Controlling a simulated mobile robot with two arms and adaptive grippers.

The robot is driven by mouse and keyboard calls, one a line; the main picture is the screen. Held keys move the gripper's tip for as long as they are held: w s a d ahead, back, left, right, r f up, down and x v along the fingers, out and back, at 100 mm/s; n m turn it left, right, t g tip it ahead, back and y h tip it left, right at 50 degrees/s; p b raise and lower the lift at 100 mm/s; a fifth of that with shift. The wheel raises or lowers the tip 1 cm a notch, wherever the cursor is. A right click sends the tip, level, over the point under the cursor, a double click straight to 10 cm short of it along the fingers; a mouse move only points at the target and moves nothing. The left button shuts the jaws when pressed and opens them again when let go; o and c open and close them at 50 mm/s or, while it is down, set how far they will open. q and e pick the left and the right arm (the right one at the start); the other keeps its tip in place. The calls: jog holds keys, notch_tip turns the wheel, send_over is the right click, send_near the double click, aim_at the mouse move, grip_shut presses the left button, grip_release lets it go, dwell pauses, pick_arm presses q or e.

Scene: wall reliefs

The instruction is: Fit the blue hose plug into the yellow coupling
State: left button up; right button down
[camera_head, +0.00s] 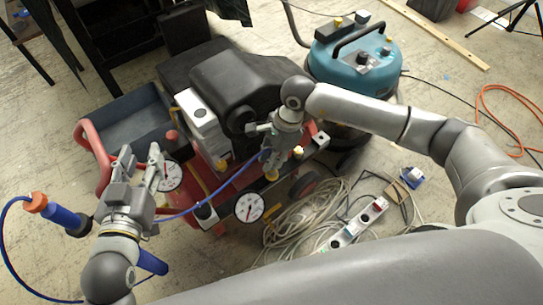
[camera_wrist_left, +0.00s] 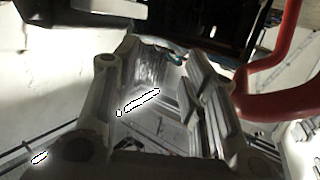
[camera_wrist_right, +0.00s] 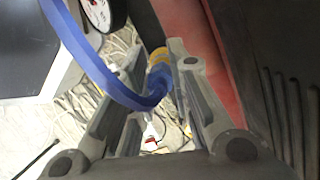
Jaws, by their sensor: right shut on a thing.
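My right gripper (camera_head: 271,158) is shut on the blue plug end of a blue hose, close above a yellow coupling (camera_head: 271,174) on the red machine. In the right wrist view the blue hose (camera_wrist_right: 85,60) curves in between the fingers. The blue plug (camera_wrist_right: 160,82) lies in line with the yellow coupling (camera_wrist_right: 158,56) and appears against it; I cannot tell how deep it sits. The fingers partly hide the plug in the head view. My left gripper (camera_head: 140,156) is open and empty, left of the machine; its spread fingers show in the left wrist view (camera_wrist_left: 155,75).
The red machine carries gauges (camera_head: 248,207) and a black motor cover (camera_head: 240,85). The blue hose (camera_head: 200,203) passes by my left gripper. Coiled cable (camera_head: 300,215) and a power strip (camera_head: 355,226) lie on the floor at right.

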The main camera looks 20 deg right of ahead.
pick_arm(q)
jog(key=shift+w+d+r, duration=0.1)
jog(key=shift+w+r, duration=0.05)
jog(key=shift+r, duration=0.3)
jog(key=shift+r+t, duration=0.15)
jog(key=shift+t, duration=0.25)
jog(key=shift+w+d+r+t+b, duration=0.1)
jog(key=shift+d+r+t+b, duration=0.2)
jog(key=shift+r, duration=0.4)
jog(key=shift+w+r+t+b, duration=0.1)
jog(key=shift+r+t, duration=0.3)
jog(key=shift+r, duration=0.25)
jog(key=shift+r+h, duration=0.15)
jog(key=shift+h, duration=0.25)
jog(key=shift+s+a+f+g+y, duration=0.15)
jog(key=shift+f+g, duration=0.15)
jog(key=shift+f, duration=0.4)
jog(key=shift+s+a+f+g+y, duration=0.15)
jog(key=shift+f+g, duration=0.15)
jog(key=shift+f, duration=0.4)
jog(key=shift+w+d+r, duration=0.15)
jog(key=shift+w+r, duration=0.1)
jog(key=shift+r, duration=0.25)
jog(key=shift+d+r+t, duration=0.1)
jog(key=shift+r+t, duration=0.25)
jog(key=shift+t, duration=0.05)
